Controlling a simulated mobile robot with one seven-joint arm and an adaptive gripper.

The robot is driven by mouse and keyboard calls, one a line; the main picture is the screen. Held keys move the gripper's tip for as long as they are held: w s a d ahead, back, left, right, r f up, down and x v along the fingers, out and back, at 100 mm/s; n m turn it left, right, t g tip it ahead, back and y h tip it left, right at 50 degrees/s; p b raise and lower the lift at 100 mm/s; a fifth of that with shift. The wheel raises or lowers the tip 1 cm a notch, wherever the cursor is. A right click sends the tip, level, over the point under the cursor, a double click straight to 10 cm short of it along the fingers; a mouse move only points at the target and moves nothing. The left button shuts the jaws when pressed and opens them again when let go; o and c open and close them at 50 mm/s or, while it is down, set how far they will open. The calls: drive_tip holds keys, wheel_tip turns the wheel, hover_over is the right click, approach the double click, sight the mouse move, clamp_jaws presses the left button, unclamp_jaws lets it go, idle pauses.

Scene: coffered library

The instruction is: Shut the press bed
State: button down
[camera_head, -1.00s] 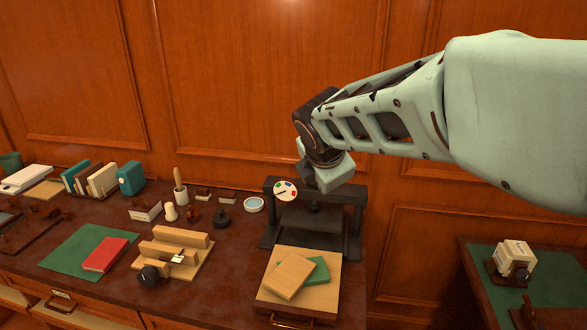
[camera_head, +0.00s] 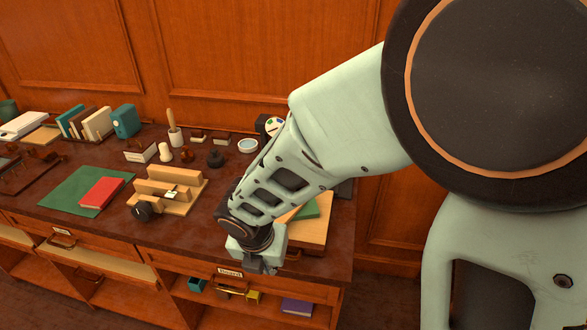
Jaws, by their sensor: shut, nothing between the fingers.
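The press bed (camera_head: 317,231) is a pale wooden board on the counter, only its right part showing behind my arm. A green book (camera_head: 310,209) lies on it. The black press (camera_head: 262,124) with its coloured dial (camera_head: 273,127) stands behind, mostly hidden by my arm. My gripper (camera_head: 262,265) points down at the counter's front edge, in front and left of the visible bed. Its fingers are shut and look empty.
A wooden jig with a black knob (camera_head: 143,210) and a red book (camera_head: 101,192) on a green mat (camera_head: 62,191) lie to the left. Small tools stand behind. Below are drawers and an open shelf with a purple book (camera_head: 297,307).

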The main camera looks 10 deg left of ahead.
drive_tip(key=w+f, duration=0.3)
drive_tip(key=w, duration=0.1)
drive_tip(key=shift+w+d+f, duration=0.15)
drive_tip(key=shift+w+f, duration=0.15)
drive_tip(key=shift+w, duration=0.1)
